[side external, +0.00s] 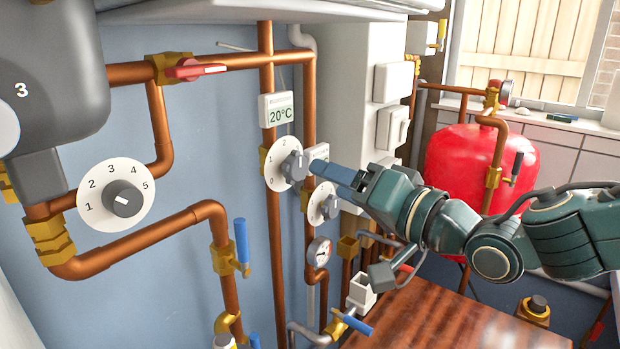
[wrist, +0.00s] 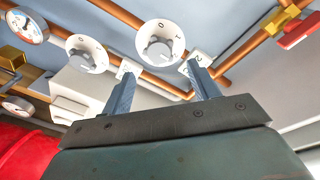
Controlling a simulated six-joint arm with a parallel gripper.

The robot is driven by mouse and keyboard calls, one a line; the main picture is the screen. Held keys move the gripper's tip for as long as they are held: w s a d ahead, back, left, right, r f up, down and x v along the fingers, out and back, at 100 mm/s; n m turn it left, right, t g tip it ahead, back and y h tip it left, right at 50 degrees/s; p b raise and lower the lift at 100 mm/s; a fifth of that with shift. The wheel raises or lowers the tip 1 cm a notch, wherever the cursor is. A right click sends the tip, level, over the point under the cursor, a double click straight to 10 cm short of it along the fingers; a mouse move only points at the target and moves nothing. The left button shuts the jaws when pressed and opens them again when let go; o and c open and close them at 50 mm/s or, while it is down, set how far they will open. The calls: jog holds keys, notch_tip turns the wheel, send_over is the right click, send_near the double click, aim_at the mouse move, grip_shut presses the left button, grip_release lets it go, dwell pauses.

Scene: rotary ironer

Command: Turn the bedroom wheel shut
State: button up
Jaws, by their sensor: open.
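A white dial with a grey knob (side external: 293,166), numbered 0, 1, 2, sits on the vertical copper pipes in the side view. The same kind of grey knob (wrist: 159,50) shows between and beyond my fingertips in the wrist view. A second, similar dial (side external: 325,205) is lower right of it, and it also shows at left in the wrist view (wrist: 87,58). No bedroom label is legible on either. My gripper (side external: 322,170) is open and empty, its fingers pointing at the first knob. In the wrist view its blue fingers (wrist: 158,82) are spread, and I see no contact.
A 20°C display (side external: 280,109) is just above the first dial. A larger dial (side external: 120,198) numbered 1 to 5 is at left. A red-handled valve (side external: 195,70), a blue-handled valve (side external: 241,242), a gauge (side external: 319,251) and a red tank (side external: 455,160) surround the pipes.

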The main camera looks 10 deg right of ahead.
aim_at(300, 168)
jog(key=shift+x, duration=3.55)
jog(key=shift+c, duration=0.2)
jog(key=c, duration=0.9)
